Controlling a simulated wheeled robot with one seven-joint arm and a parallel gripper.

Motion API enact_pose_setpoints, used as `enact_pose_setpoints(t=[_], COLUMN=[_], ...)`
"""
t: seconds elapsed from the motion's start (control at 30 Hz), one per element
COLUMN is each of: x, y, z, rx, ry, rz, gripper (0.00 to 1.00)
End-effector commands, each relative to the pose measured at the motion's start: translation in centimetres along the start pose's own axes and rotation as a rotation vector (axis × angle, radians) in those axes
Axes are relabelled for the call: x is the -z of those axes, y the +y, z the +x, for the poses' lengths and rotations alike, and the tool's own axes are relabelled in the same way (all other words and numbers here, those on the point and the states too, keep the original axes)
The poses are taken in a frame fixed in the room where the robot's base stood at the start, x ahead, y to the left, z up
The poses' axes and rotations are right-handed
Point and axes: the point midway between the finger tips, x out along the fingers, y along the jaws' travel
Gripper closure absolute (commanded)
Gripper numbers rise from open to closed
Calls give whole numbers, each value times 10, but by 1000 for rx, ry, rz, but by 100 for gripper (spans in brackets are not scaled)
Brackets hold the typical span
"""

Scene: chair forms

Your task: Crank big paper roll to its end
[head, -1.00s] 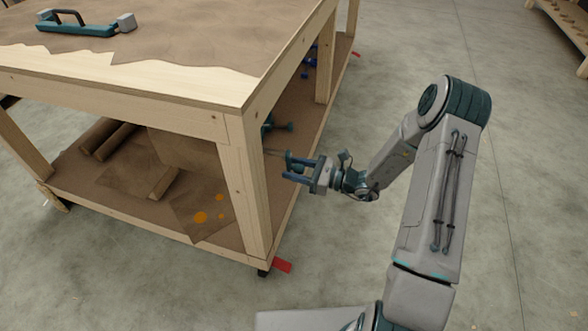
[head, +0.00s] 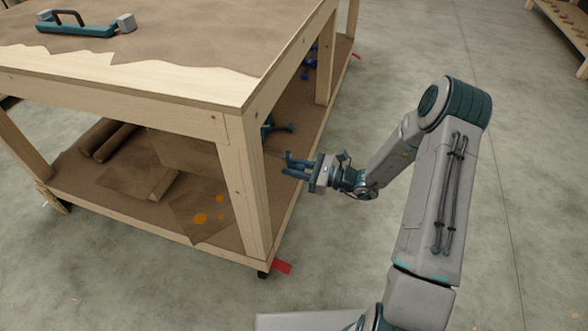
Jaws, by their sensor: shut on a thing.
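A brown paper roll, mostly hidden behind the front table leg, sits under the workbench. A wide brown sheet (head: 185,152) hangs there and runs down to the lower shelf. Teal crank parts (head: 278,127) show just right of the leg. My gripper (head: 288,165) is beside the leg, above the shelf's right edge, with its fingers pointing left. It is shut on the crank handle; the handle is small and largely covered by the fingers.
The workbench top (head: 190,60) carries a teal tool (head: 80,28). The front leg (head: 246,185) stands close left of my gripper. Smaller brown rolls (head: 110,140) lie on the lower shelf (head: 120,205).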

Motion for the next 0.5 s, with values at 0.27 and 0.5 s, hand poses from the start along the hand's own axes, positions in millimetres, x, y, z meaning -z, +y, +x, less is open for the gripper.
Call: enact_pose_setpoints(t=[0.27, 0.5], x=[-1, -8], y=[-12, -24], z=[0, -1], rx=[1, 2], ry=[0, 1], rz=[-218, -448], gripper=[98, 98])
